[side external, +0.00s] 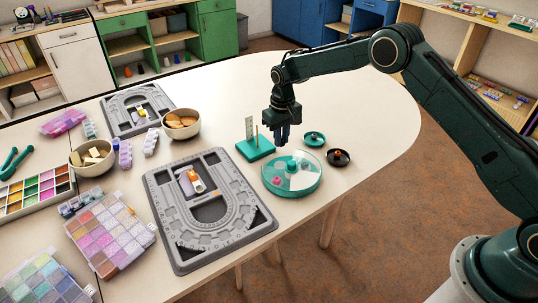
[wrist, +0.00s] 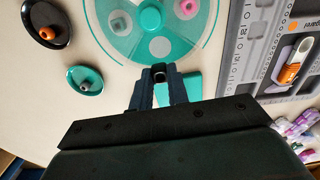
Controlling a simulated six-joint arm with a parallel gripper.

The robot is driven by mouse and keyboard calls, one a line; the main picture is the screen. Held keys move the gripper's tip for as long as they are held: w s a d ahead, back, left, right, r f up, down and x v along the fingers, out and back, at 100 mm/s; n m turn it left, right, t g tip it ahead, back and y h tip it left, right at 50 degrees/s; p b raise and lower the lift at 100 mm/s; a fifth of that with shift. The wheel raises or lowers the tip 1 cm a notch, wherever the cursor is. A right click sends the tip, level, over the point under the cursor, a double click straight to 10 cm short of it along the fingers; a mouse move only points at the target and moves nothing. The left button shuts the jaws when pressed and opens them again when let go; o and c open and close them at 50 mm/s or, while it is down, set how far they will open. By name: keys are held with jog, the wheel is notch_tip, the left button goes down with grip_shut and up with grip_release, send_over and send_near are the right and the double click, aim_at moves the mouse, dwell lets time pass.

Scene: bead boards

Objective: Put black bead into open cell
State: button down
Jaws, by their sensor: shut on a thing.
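My gripper (side external: 282,138) points down behind the round tray in the side view. In the wrist view its fingertips (wrist: 160,74) are shut on a small black bead (wrist: 159,72), mostly hidden between them. The round teal tray (side external: 290,189) has a clear cover and a knob in the middle. The tray also shows at the top of the wrist view (wrist: 135,48), partly cut off, with a grey piece, a pink piece and a pale round spot (wrist: 160,47). I cannot tell for sure which cell is open. The held bead is apart from the pale spot.
A teal block (side external: 254,151) with an upright peg and a pale card stands left of my gripper. A teal dish (side external: 315,144) and a black dish (side external: 330,160) with an orange piece are on the right. A grey bead board (side external: 252,227) lies at the front left.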

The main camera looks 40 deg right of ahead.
aim_at(280, 165)
jog(key=shift+f, duration=1.8)
jog(key=shift+f, duration=2.15)
jog(key=shift+f, duration=0.3)
jog(key=c, duration=1.4)
grip_release()
jog(key=shift+o, duration=0.2)
jog(key=shift+r, duration=0.15)
notch_tip(280, 165, up, 12)
jog(key=shift+r, duration=0.2)
